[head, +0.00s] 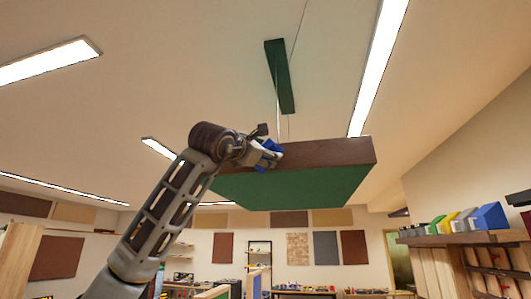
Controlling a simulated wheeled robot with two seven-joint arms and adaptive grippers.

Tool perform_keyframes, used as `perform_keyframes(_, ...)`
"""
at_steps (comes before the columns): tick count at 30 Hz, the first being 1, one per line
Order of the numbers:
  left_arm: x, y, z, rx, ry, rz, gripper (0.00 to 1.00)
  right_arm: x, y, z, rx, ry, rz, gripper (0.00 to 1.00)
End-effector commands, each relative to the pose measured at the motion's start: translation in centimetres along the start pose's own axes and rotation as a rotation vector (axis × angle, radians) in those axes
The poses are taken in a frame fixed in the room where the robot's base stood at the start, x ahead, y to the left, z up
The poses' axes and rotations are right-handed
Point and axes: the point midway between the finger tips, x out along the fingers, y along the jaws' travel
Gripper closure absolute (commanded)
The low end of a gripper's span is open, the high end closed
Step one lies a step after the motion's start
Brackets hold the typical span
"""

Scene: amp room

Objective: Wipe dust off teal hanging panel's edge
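A hanging panel with a green underside (290,188) and a dark brown edge (325,153) is suspended below the ceiling. A narrower dark teal-green panel (280,76) hangs higher up behind it, with thin wires around it. My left gripper (262,146) is raised at the left end of the brown edge. It is shut on a small crumpled blue and white thing, apparently a cloth (271,152), which overlaps the edge in the picture; I cannot tell if it touches. The fingers are small and partly hidden. No dust can be made out. My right gripper is not in view.
Long ceiling lights (378,66) run overhead. At the right wall, a shelf (462,239) carries several colored boxes (487,217). Wall panels (325,248) and low benches are far back. The air right of the hanging panel is clear.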

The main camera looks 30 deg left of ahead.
Motion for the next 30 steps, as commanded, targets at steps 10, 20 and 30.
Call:
perform_keyframes(10,-0.2,0.6,-0.7,-0.001,0.004,0.002,0.61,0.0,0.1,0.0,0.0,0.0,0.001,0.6)
perform_keyframes(20,-0.8,1.9,-1.8,-0.001,0.004,0.001,0.61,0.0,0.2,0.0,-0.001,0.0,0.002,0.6)
perform_keyframes(30,-1.0,2.4,-2.3,-0.001,0.003,0.0,0.61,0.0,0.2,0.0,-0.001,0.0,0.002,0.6)
